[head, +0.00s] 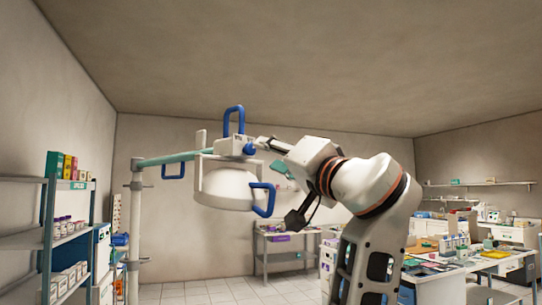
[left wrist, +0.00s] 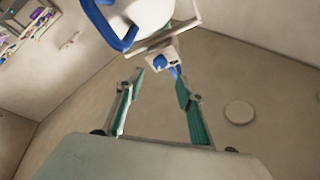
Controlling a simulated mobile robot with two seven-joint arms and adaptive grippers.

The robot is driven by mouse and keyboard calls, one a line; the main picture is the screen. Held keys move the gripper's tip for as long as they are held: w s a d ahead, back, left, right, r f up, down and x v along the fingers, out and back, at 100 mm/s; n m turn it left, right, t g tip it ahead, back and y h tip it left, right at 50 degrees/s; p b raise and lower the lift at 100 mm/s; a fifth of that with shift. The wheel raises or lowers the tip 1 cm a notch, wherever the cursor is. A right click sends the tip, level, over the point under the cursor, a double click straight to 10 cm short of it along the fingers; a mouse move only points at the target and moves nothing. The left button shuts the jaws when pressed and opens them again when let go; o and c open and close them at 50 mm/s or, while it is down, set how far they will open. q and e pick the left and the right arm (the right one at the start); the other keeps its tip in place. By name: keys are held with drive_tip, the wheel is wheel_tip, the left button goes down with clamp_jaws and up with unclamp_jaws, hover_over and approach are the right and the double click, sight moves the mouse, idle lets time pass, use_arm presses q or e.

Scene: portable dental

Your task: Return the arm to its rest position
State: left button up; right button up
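My left arm (head: 372,190) rises from the bottom of the head view and reaches left toward a dental lamp. The left gripper (head: 269,156) is close to the lamp's joint block. In the left wrist view the gripper's two teal-padded fingers (left wrist: 160,86) are spread, with nothing held between them. The lamp has a white dome (head: 228,188) and several blue handles (head: 264,200). Its dome (left wrist: 150,12) and a blue handle (left wrist: 112,28) also show in the left wrist view. A small blue knob (left wrist: 160,62) appears just beyond the fingertips; contact cannot be told. My right gripper is out of view.
The lamp hangs from a teal arm (head: 170,156) on a pale upright pole (head: 135,225). A shelf rack (head: 48,225) with boxes and bottles stands at left. A cluttered counter (head: 450,272) is at right. A side table (head: 282,258) stands behind. Air above the arm is clear.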

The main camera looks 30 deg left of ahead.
use_arm(q)
drive_tip(key=w+f+m+t+h, duration=0.3)
drive_tip(key=w+f, duration=0.4)
drive_tip(key=f, duration=0.5)
drive_tip(key=w+f+m+t+h, duration=0.2)
drive_tip(key=w+f+m+h, duration=0.15)
drive_tip(key=w+f, duration=0.65)
drive_tip(key=s+d+f+m+h, duration=0.1)
drive_tip(key=d+f+m+h, duration=0.15)
drive_tip(key=f, duration=1.25)
drive_tip(key=s+d+f+m+h, duration=0.1)
drive_tip(key=f+h, duration=0.3)
drive_tip(key=f, duration=1.2)
drive_tip(key=s+d+f+g+h, duration=0.1)
drive_tip(key=s+f+h, duration=0.1)
drive_tip(key=s+f, duration=0.45)
drive_tip(key=s+d+f+h, duration=0.1)
drive_tip(key=s+f+h, duration=0.15)
drive_tip(key=f, duration=0.65)
drive_tip(key=s+d+f+g+h, duration=0.1)
drive_tip(key=s+d+f, duration=0.1)
drive_tip(key=s+f, duration=0.45)
drive_tip(key=s+d+f+n+g+h, duration=0.1)
drive_tip(key=s+f, duration=0.6)
drive_tip(key=s, duration=0.3)
drive_tip(key=s+d+f+g+h, duration=0.1)
drive_tip(key=s+f+h, duration=0.1)
drive_tip(key=s+f, duration=0.5)
drive_tip(key=s, duration=0.2)
drive_tip(key=shift+s+n, duration=0.4)
